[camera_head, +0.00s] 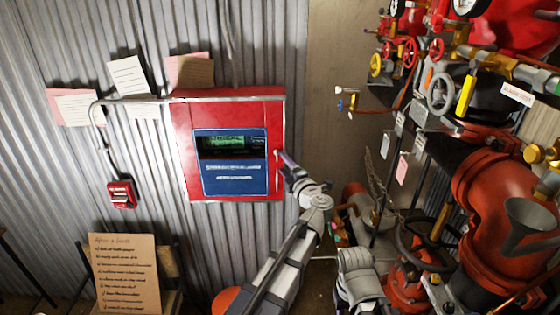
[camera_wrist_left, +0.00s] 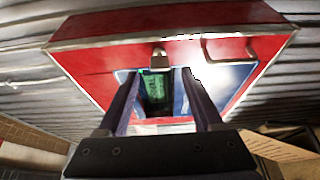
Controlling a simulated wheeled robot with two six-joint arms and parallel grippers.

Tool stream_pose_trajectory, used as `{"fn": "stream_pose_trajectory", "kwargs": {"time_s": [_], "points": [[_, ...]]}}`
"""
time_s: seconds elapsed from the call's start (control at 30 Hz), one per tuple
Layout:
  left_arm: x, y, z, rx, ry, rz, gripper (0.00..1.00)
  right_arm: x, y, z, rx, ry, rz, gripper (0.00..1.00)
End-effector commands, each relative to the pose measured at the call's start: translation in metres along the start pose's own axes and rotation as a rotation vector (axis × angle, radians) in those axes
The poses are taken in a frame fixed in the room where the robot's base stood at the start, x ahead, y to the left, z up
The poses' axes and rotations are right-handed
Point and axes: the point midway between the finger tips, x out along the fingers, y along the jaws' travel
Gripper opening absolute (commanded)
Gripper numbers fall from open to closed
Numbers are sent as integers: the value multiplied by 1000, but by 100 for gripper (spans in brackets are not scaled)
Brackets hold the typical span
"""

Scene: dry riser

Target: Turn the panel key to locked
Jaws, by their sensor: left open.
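The red panel (camera_head: 232,110) hangs on the corrugated wall, with a blue face (camera_head: 232,183) and a lit green display (camera_head: 230,145). My left gripper (camera_head: 281,158) is at the panel's right edge. In the left wrist view the gripper (camera_wrist_left: 158,73) is open, its two dark fingers apart in front of the red panel (camera_wrist_left: 90,65). A small silver piece (camera_wrist_left: 159,58), which looks like the key, shows just beyond and between the fingertips. I cannot tell whether the fingers touch it, nor its exact turn.
Red pipes (camera_head: 490,185), valves and a grey handwheel (camera_head: 440,93) crowd the right side. A small red call box (camera_head: 122,194) is on the wall at left. A cardboard sign (camera_head: 125,275) stands at the lower left. Paper notes (camera_head: 127,76) hang above the panel's left.

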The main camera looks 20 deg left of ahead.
Motion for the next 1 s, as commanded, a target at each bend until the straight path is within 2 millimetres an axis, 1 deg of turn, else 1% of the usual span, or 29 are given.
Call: {"fn": "stream_pose_trajectory", "kwargs": {"time_s": [0.03, 0.1, 0.23, 0.37, 0.67, 0.77, 0.87, 0.93, 1.0], "points": [[-10, 0, -2, 0, -1, 0, 68, 0, 0, 0, 0, 0, 0, 40], [-18, 0, -1, 0, -2, 0, 68, 0, 0, 0, 0, 0, 0, 40], [-27, 0, -1, 0, 1, 0, 68, 0, 0, 0, 0, 0, 0, 40], [-30, 0, 0, 0, 1, 0, 68, 0, 0, 0, 0, 0, 0, 40], [-29, 2, 1, 6, -12, 8, 68, 0, 0, 0, 0, 0, 0, 40], [-29, 10, 11, 42, -88, 49, 68, 0, 0, 0, 0, 0, 0, 40], [-34, 24, 33, 129, -245, 124, 68, 0, 0, 0, 0, 0, 0, 40], [-42, 29, 52, 222, -382, 177, 68, 0, 0, 0, 0, 0, 0, 40], [-55, 27, 71, 327, -524, 217, 68, 0, 0, 0, 0, 0, 0, 40]]}}
